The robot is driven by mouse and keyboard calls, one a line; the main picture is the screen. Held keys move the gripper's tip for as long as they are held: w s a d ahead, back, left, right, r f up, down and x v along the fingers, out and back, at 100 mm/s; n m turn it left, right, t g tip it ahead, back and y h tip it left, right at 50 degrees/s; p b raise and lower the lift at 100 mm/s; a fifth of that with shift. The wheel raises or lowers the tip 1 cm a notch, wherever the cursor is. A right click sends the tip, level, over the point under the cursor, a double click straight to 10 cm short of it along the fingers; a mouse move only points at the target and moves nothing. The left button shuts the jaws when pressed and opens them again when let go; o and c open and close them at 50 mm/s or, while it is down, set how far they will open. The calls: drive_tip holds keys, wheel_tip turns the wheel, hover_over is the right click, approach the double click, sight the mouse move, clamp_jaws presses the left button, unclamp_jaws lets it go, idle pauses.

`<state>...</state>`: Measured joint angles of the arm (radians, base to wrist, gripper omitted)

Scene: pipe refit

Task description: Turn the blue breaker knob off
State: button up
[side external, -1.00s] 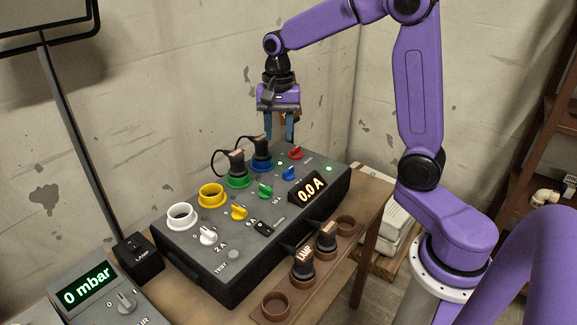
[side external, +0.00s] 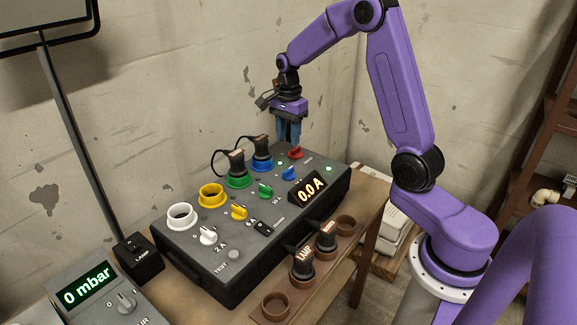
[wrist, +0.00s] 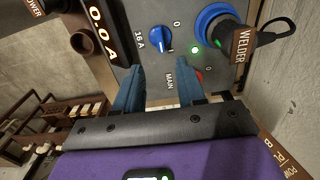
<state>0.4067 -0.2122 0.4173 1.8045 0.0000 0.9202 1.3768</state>
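The blue breaker knob (side external: 289,173) sits on the dark box's top, in front of the blue socket. In the wrist view the knob (wrist: 160,40) is ahead of my fingertips, between a "16 A" mark and a "0" mark. I cannot tell for sure which mark it points at. My gripper (side external: 289,143) points down above the box's far end, close over the red knob (side external: 295,153). In the wrist view its two blue fingers (wrist: 160,74) are apart with nothing between them. They do not touch the blue knob. The right finger partly hides the red knob (wrist: 200,75).
A plug labelled WELDER (wrist: 244,48) stands in the blue socket (wrist: 213,22); another plug (side external: 237,163) stands in the green one. Green (side external: 265,190), yellow (side external: 239,213) and white (side external: 208,235) knobs line the box. The display (side external: 313,193) reads 0.0 A. A brown rack (side external: 276,305) runs along the front.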

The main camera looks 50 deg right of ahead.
sight(288, 169)
wheel_tip(288, 169, down, 11)
drive_tip(key=shift+r, duration=0.1)
idle(0.3)
clamp_jaws()
